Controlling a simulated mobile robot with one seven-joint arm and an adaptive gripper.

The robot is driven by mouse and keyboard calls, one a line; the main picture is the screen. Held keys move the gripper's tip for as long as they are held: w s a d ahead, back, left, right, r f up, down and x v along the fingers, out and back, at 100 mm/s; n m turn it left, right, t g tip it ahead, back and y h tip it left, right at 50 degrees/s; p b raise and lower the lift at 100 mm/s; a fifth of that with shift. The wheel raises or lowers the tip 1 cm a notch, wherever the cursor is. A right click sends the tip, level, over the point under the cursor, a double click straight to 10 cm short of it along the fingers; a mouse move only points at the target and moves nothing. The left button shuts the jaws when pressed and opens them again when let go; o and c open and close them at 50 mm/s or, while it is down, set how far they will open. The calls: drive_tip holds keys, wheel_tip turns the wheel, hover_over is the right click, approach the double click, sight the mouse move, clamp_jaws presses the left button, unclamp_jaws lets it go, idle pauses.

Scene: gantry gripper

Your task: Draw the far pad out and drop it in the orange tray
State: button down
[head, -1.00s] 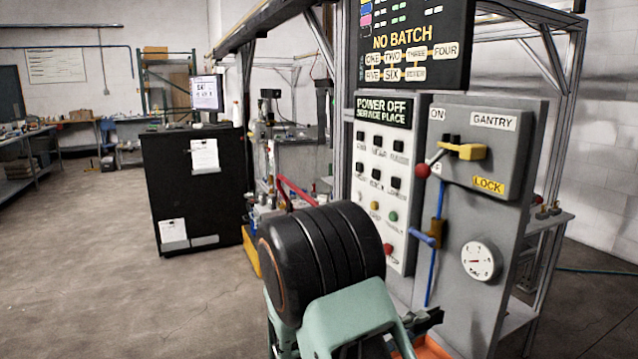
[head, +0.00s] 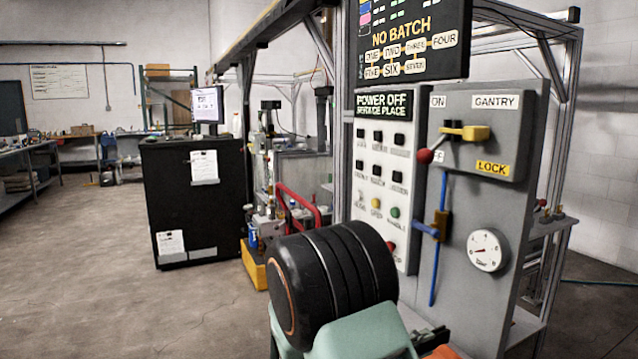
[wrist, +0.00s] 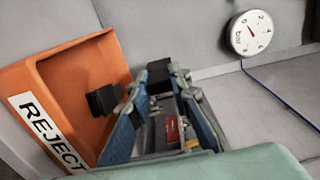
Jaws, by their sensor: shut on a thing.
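In the wrist view, my gripper (wrist: 158,92) has its two blue-grey fingers closed on a small black block, which looks like the pad (wrist: 160,72), at their tips. Whether this is the far pad cannot be told. The orange tray (wrist: 62,72), labelled REJECT, stands just left of the fingers. A second dark block (wrist: 103,98) shows against the tray's inside; whether it lies in the tray or in front of it is unclear. In the head view only an edge of the tray (head: 446,352) shows; my green and black arm hides most of the gripper.
A grey panel with a gauge (head: 487,250) stands behind and right of the tray. Open floor lies at left.

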drive_tip(key=c, duration=1.7)
unclamp_jaws()
drive_tip(key=shift+a, duration=0.15)
drive_tip(key=v, duration=1.2)
